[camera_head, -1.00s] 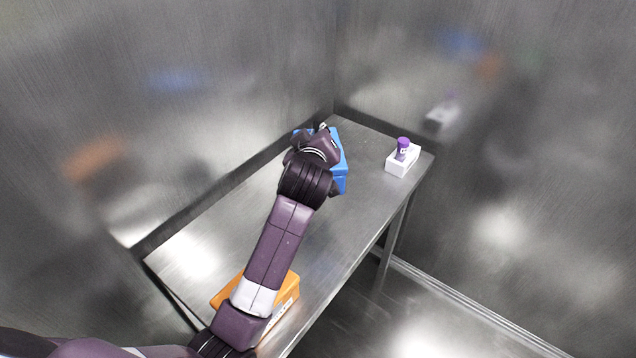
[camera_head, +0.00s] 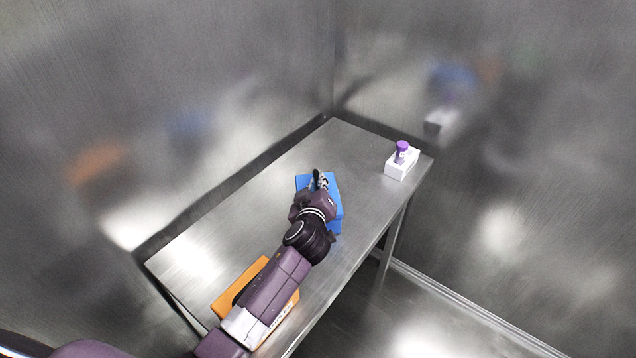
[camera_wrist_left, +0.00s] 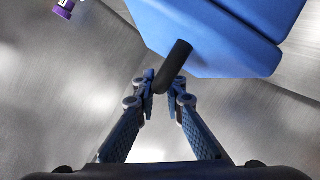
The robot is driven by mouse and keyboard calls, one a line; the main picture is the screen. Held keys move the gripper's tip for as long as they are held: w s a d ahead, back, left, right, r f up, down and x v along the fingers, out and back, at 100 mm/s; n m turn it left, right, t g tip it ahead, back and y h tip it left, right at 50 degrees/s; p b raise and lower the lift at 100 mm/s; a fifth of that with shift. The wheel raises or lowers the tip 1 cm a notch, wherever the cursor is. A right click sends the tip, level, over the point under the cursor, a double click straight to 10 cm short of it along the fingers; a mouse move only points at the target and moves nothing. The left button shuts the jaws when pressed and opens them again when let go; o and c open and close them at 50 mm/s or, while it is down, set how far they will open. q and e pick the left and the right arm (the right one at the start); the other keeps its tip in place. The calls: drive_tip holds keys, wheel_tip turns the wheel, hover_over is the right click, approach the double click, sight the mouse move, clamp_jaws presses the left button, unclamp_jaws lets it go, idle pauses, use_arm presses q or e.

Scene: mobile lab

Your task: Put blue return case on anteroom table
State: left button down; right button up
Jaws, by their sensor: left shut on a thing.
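The blue return case (camera_head: 336,212) is over the middle of the metal anteroom table (camera_head: 229,223). Whether it touches the tabletop or hangs just above it, I cannot tell. My left gripper (camera_head: 318,182) is above the case, and my wrist hides part of it. In the left wrist view, the blue case (camera_wrist_left: 215,35) fills the top. My left gripper (camera_wrist_left: 163,88) has its fingers on either side of the case's dark handle (camera_wrist_left: 174,65) and is shut on it. My right gripper is in neither view.
An orange case (camera_head: 240,284) lies at the table's near end, partly under my left arm. A white box (camera_head: 402,164) with a purple-capped vial (camera_head: 402,149) stands at the far right corner. Metal walls border the table's left and far sides.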

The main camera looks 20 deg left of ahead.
use_arm(q)
drive_tip(key=shift+r, duration=0.15)
drive_tip(key=c, duration=2)
unclamp_jaws()
drive_tip(key=shift+s+d, duration=0.1)
drive_tip(key=shift+s, duration=0.2)
drive_tip(key=b+v, duration=0.1)
drive_tip(key=v, duration=1)
drive_tip(key=shift+s+b, duration=0.25)
drive_tip(key=shift+b, duration=0.15)
